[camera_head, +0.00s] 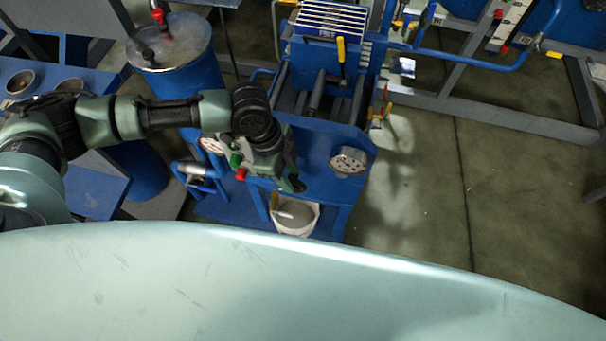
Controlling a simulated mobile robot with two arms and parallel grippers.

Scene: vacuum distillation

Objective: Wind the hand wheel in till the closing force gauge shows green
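A blue press-like machine (322,135) stands in the upper middle, with a stack of plates (330,22) at its far end. On its near face are a pale round fitting (348,162) at the right and a similar one (211,145) at the left, partly behind my arm. I cannot tell which is the gauge, and no green reading can be made out. I cannot clearly make out the hand wheel; my arm may cover it. My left gripper (291,184) is over the near face, between the fittings, its finger opening unclear. My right gripper is out of view.
A white bucket (296,217) stands below the machine's near end. A blue drum with a metal lid (170,43) and a blue bench with bowls (20,82) are at the left. Blue pipes and a frame (480,108) run behind. The floor (500,200) at the right is clear.

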